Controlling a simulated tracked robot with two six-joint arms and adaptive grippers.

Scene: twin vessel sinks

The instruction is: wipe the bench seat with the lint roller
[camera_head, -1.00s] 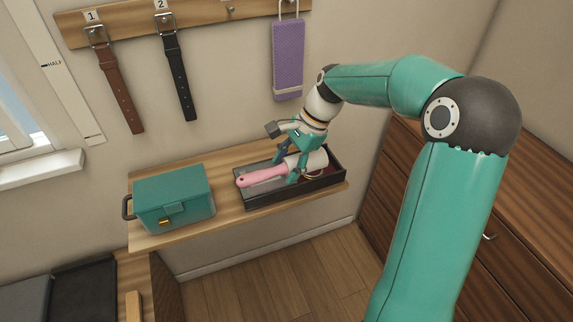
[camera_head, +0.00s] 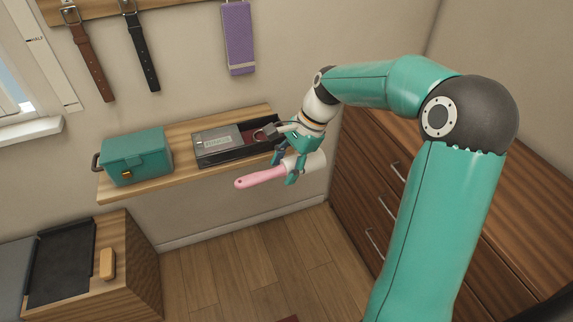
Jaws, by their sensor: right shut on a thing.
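The lint roller has a pink handle (camera_head: 262,177) pointing left and a white roll (camera_head: 316,162) on the right. My right gripper (camera_head: 292,166) is shut on the lint roller and holds it up, in front of the wall shelf's edge. The roller lies roughly level, and the fingers cover its middle. No bench seat can be made out for certain; a wooden unit (camera_head: 145,262) with a dark top panel (camera_head: 62,262) stands at the lower left. My left gripper is not in view.
The wall shelf (camera_head: 180,178) holds a teal box (camera_head: 137,156) and a dark tray (camera_head: 222,159) with a grey item. A brown block (camera_head: 107,264) lies on the wooden unit. A drawer chest (camera_head: 370,190) stands at right.

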